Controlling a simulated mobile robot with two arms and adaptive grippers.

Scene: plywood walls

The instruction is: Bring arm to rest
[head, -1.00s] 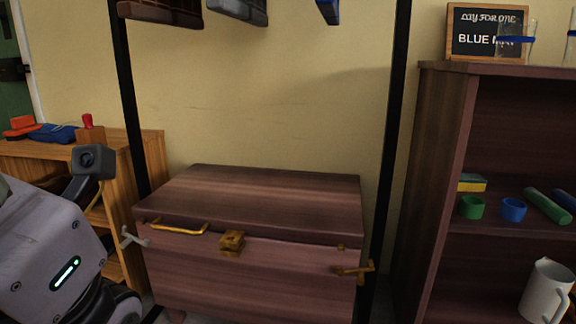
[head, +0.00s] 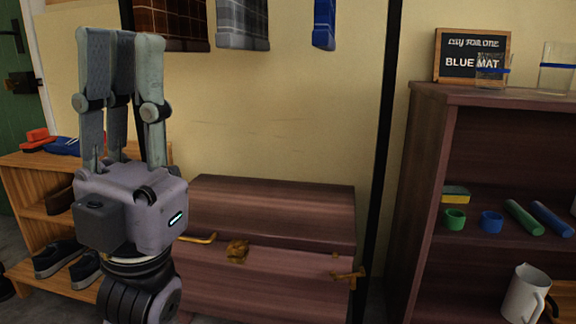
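My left gripper (head: 122,42) stands upright at the left of the head view. Its several grey fingers point straight up, uncurled, and I see nothing between them, so it looks open and empty. It is in front of the wooden shelf and the wall, left of the dark wooden chest. Its wrist hides part of the shelf and the chest's left end. My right gripper is not in view.
The closed dark wooden chest (head: 270,205) has brass handles and a latch. A low shelf (head: 30,220) with shoes stands left. A dark bookcase (head: 424,200) stands right, holding a sign (head: 471,56), glasses and a white jug (head: 525,296). Cloths (head: 242,25) hang above.

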